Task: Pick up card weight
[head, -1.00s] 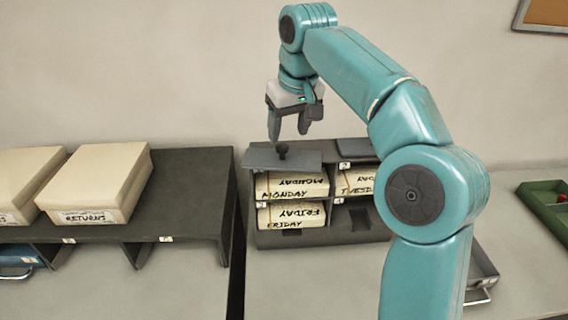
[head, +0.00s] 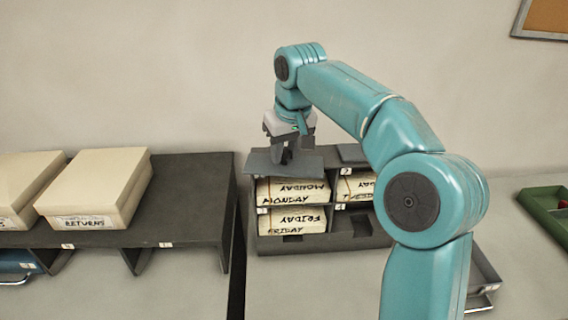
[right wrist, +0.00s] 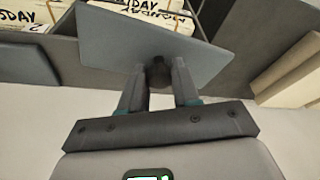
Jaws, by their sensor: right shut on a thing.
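The card weight (head: 308,165) is a flat grey plate with a dark knob on top. It is at the top left of the dark card rack (head: 375,240), over the compartment with the MONDAY cards. I cannot tell whether it touches the rack. In the right wrist view the plate (right wrist: 150,42) looks tilted, and its knob (right wrist: 158,72) sits between the fingers. My right gripper (head: 286,158) points down and is shut on the knob. In the head view the fingers hide the knob. My left gripper is not in view.
Card decks labelled MONDAY (head: 292,190) and FRIDAY (head: 292,219) lie in the rack. A second grey plate (head: 351,153) is on its top right. A dark shelf (head: 190,195) with cream boxes (head: 95,188) stands left. A green tray (head: 540,205) is far right.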

